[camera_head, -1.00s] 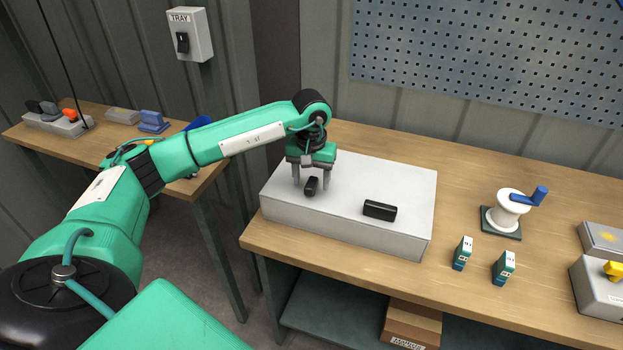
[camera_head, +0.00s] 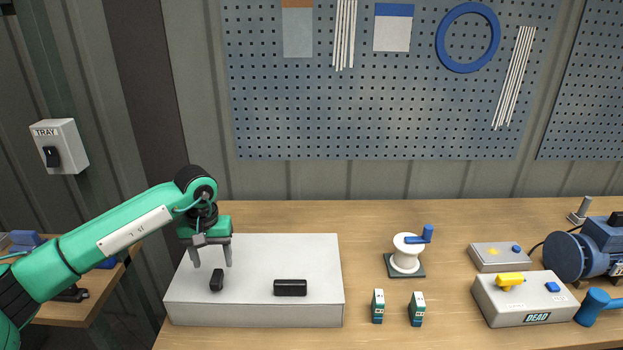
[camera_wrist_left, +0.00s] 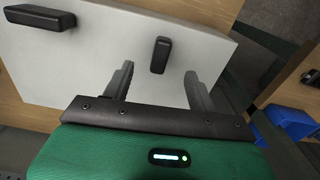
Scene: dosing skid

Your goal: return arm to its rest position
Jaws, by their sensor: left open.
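My left gripper (camera_head: 212,264) is open and empty above the left part of a pale grey box (camera_head: 255,315) on the workbench. A small upright black handle (camera_head: 217,280) stands on the box just below and between the fingertips. In the left wrist view this handle (camera_wrist_left: 160,55) shows beyond the two spread fingers (camera_wrist_left: 158,80), with nothing between them. A second black handle (camera_head: 290,288), lying sideways, sits farther right on the box; it also shows at the upper left of the left wrist view (camera_wrist_left: 40,17). My right gripper is not in view.
A white spool with a blue crank (camera_head: 405,255), two small teal-and-white blocks (camera_head: 378,306), a grey box marked DEAD (camera_head: 525,302) and a blue motor (camera_head: 585,255) stand to the right. A TRAY switch (camera_head: 60,147) is on the left wall. A lower side table (camera_head: 90,300) is at left.

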